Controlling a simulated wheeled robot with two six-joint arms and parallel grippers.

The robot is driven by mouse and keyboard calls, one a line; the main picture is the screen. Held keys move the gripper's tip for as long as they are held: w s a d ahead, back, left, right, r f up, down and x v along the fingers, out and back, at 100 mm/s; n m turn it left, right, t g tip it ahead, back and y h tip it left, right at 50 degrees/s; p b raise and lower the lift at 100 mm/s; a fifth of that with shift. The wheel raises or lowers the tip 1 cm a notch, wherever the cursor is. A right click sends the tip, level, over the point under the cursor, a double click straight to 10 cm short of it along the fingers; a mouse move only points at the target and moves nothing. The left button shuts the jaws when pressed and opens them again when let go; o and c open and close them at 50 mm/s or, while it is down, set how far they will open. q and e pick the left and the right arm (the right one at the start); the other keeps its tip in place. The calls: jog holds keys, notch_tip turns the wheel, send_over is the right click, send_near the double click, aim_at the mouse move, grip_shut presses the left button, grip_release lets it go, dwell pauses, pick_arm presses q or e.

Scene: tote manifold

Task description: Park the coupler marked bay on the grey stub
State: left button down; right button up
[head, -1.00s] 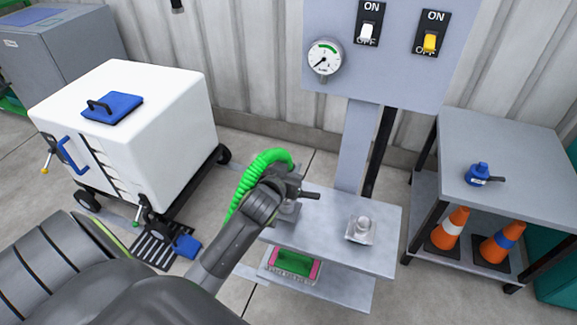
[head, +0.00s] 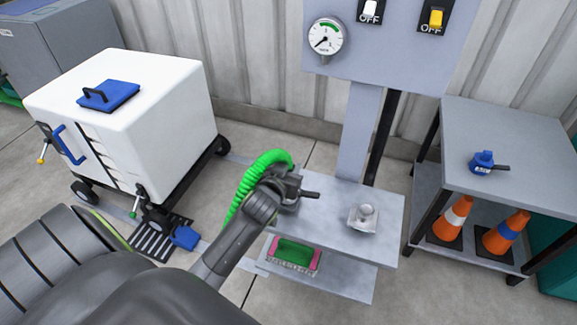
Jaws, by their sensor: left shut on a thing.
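My left gripper (head: 284,190) is over the left part of the small grey shelf and is shut on a coupler. The arm and jaws hide most of that coupler; a dark handle (head: 309,194) sticks out to the right. A green ribbed hose (head: 262,163) arches up and over to it. I cannot read any marking on it. A pale grey stub (head: 365,212) stands on a square base on the right part of the shelf, with nothing on it. What lies under the gripper is mostly hidden. My right gripper is not in view.
A blue coupler (head: 482,160) with a label and dark handle sits on the grey side table (head: 530,150), orange cones below. A gauge (head: 324,40) and two switches are on the panel above. A white cart (head: 130,100) stands left. A green-pink tray (head: 295,254) lies below the shelf.

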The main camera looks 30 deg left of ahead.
pick_arm(q)
jog(key=shift+f, duration=0.1)
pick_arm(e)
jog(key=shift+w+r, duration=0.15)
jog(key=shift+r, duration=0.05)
pick_arm(q)
jog(key=c, duration=1)
grip_release()
jog(key=shift+o, duration=0.2)
jog(key=shift+f, duration=0.1)
jog(key=shift+s+d+r, duration=0.15)
jog(key=shift+s+r, duration=0.05)
jog(key=shift+s, duration=0.4)
jog(key=p+v, duration=0.2)
jog(key=v, duration=1.4)
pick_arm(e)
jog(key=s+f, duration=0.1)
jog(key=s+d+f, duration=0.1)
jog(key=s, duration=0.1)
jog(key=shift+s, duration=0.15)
